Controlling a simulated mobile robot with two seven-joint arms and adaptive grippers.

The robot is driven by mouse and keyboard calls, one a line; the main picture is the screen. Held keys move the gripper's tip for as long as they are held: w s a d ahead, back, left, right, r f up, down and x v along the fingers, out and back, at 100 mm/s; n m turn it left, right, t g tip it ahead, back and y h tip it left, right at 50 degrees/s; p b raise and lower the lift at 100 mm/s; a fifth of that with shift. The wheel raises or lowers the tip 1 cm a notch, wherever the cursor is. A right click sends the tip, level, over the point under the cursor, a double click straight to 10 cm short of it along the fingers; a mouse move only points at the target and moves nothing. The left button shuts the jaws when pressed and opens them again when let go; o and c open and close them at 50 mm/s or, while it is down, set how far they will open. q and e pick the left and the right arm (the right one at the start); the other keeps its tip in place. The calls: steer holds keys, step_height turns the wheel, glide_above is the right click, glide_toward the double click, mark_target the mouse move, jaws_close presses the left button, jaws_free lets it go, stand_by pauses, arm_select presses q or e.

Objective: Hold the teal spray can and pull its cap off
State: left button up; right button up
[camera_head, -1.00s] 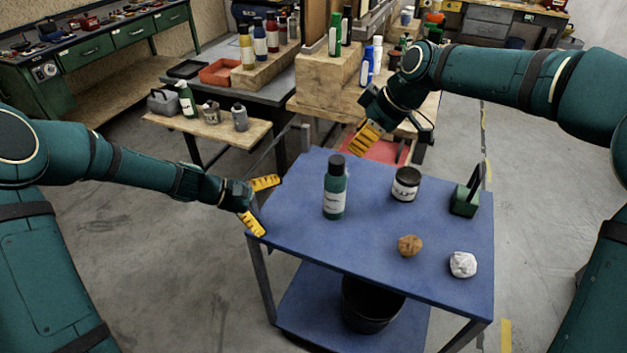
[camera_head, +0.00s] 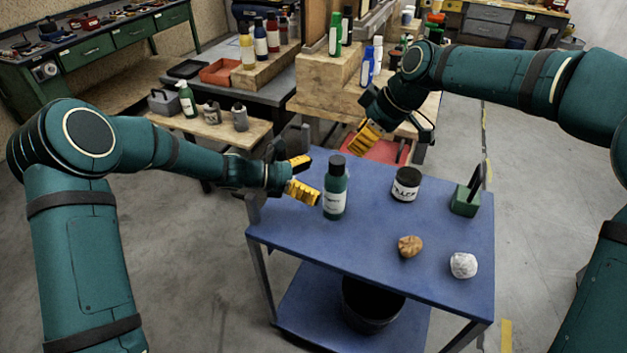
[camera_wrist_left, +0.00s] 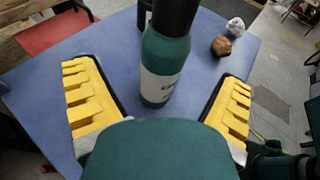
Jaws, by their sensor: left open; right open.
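The teal spray can (camera_head: 335,192) stands upright on the blue table, with its dark cap (camera_head: 337,161) on top. My left gripper (camera_head: 306,178) is open just left of the can, its yellow fingers pointing toward it. In the left wrist view the can (camera_wrist_left: 158,68) stands ahead, between and beyond the open fingers of my left gripper (camera_wrist_left: 158,105); the top of its cap (camera_wrist_left: 173,14) is cut off by the frame edge. My right gripper (camera_head: 365,138) is open and empty, behind and to the right of the can, above the table's far edge.
A black bin (camera_head: 370,305) stands on the lower shelf.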

mark_target(343, 184)
arm_select(q)
steer(key=shift+s+x, duration=0.2)
steer(key=shift+x, duration=3.65)
steer(key=shift+c, duration=0.2)
